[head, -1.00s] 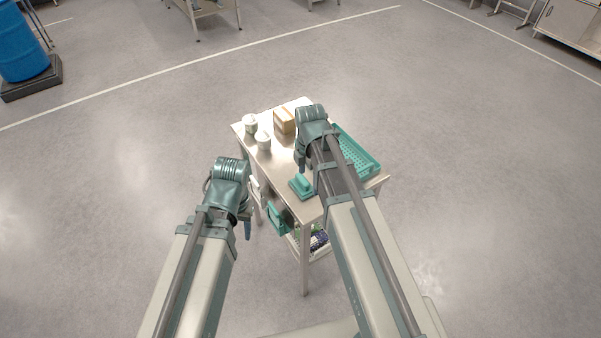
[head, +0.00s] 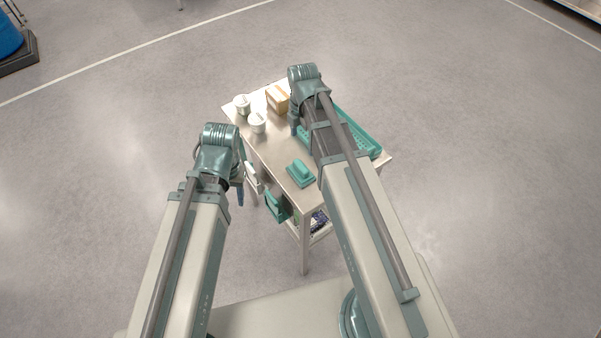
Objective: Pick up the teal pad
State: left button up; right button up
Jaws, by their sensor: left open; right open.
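The teal pad (head: 301,174), a small block with a raised handle-like top, lies on the near end of the table (head: 268,150). My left gripper (head: 240,191) hangs beside the table's left edge, lower left of the pad, open and apart from it. My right gripper (head: 295,125) points down over the middle of the table, beyond the pad, open and mostly hidden by its own wrist. Neither gripper touches the pad.
Two white containers (head: 242,105) (head: 257,123) and a cardboard box (head: 278,98) stand on the far part of the table. A teal perforated tray (head: 359,134) lies along the right, partly behind my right arm. A teal bin (head: 277,205) hangs at the left side. Open floor surrounds the table.

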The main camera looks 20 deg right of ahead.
jog(key=b, duration=0.6)
send_over(301, 165)
jog(key=f, duration=0.7)
jog(key=shift+d, duration=0.2)
jog(key=f+b, duration=0.5)
jog(key=shift+a+f, duration=0.2)
jog(key=shift+a, duration=0.05)
jog(key=shift+r, duration=0.1)
jog(key=c, duration=1.6)
